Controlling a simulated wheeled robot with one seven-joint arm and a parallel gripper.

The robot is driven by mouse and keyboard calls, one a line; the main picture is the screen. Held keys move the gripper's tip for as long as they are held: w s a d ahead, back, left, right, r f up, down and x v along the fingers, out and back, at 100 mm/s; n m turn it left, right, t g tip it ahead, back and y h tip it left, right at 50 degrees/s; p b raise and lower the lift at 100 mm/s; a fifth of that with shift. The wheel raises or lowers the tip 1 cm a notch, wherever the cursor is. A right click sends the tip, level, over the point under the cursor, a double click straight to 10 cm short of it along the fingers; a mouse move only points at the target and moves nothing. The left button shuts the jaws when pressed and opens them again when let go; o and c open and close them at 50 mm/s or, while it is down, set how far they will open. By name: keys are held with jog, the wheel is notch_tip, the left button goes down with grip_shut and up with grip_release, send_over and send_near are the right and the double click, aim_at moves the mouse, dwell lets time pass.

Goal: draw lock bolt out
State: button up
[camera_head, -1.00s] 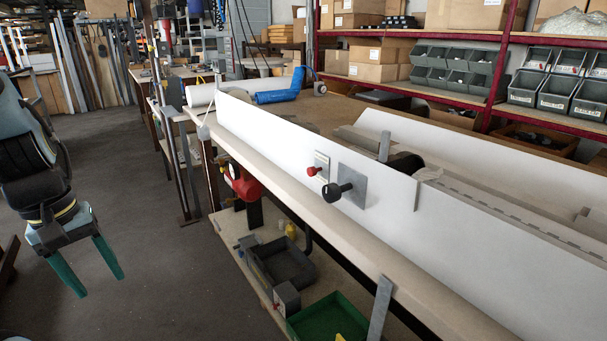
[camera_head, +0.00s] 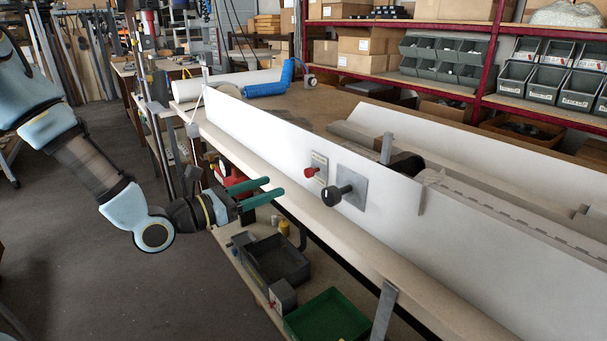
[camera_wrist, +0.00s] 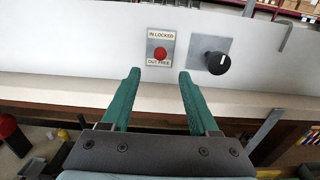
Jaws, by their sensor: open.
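The lock bolt is a small red knob (camera_head: 309,172) on a small plate on the white upright panel (camera_head: 262,140). In the wrist view the red knob (camera_wrist: 160,54) sits between the words "IN LOCKED" above and "OUT FREE" below. My gripper (camera_head: 275,187) has green fingers, spread apart and empty, pointing at the panel. In the wrist view my gripper (camera_wrist: 159,74) has its fingertips on either side of the knob's line, a little below it in the picture. The fingers look short of the knob and not touching it.
A larger black knob (camera_head: 332,196) on a grey square plate (camera_head: 352,186) sticks out just right of the red knob. The wooden bench edge (camera_head: 330,228) runs below the panel. A green tray (camera_head: 328,318) and a dark bin (camera_head: 275,262) stand on the lower shelf.

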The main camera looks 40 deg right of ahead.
aim_at(306, 174)
jog(key=d, duration=0.3)
jog(key=d+p, duration=0.1)
jog(key=d, duration=0.3)
jog(key=d+p, duration=0.1)
jog(key=d, duration=0.2)
jog(key=shift+s+d, duration=0.2)
jog(key=shift+s, duration=0.1)
grip_shut()
dwell(1.0)
